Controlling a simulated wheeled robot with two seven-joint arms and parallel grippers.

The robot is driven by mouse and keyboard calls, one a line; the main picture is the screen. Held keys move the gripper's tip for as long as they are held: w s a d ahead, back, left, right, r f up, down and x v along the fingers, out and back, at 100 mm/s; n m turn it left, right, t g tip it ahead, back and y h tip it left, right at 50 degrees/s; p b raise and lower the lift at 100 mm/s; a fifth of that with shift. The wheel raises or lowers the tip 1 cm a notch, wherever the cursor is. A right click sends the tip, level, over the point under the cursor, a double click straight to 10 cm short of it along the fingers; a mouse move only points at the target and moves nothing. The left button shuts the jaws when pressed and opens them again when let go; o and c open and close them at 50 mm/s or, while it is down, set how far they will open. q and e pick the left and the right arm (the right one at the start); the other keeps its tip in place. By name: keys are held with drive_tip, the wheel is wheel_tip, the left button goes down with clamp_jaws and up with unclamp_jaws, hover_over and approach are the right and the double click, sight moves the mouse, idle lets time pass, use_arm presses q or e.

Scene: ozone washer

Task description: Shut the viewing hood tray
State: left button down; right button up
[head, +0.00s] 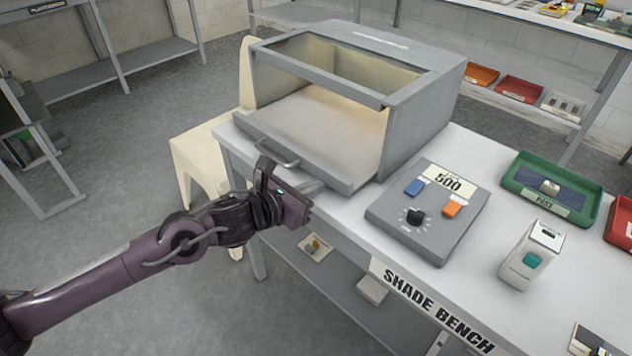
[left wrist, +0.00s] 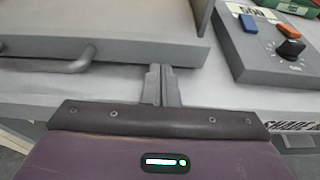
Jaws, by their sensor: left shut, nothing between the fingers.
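The viewing hood (head: 420,98) is a grey box with a windowed top on the white bench. Its tray (head: 310,130) sticks out of the open front, with a pale floor and a bar handle (head: 278,153) on its front. My left gripper (head: 311,187) is shut and empty, close in front of the right part of the tray front. In the left wrist view its fingertips (left wrist: 160,72) are at the lower edge of the tray front (left wrist: 140,50), right of the handle (left wrist: 62,62). I cannot tell whether they touch. My right gripper is in neither view.
A grey control box (head: 425,212) with a dial and blue and orange switches stands right of the tray. A small white device (head: 532,255) and a green tray (head: 515,180) are farther right. A cream chair (head: 195,160) stands left of the bench.

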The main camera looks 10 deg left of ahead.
sight(342, 171)
use_arm(q)
drive_tip(key=shift+w+d, duration=0.45)
drive_tip(key=shift+w, duration=0.1)
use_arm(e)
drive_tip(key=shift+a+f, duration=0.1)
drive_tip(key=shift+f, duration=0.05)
use_arm(q)
drive_tip(key=shift+w, duration=0.1)
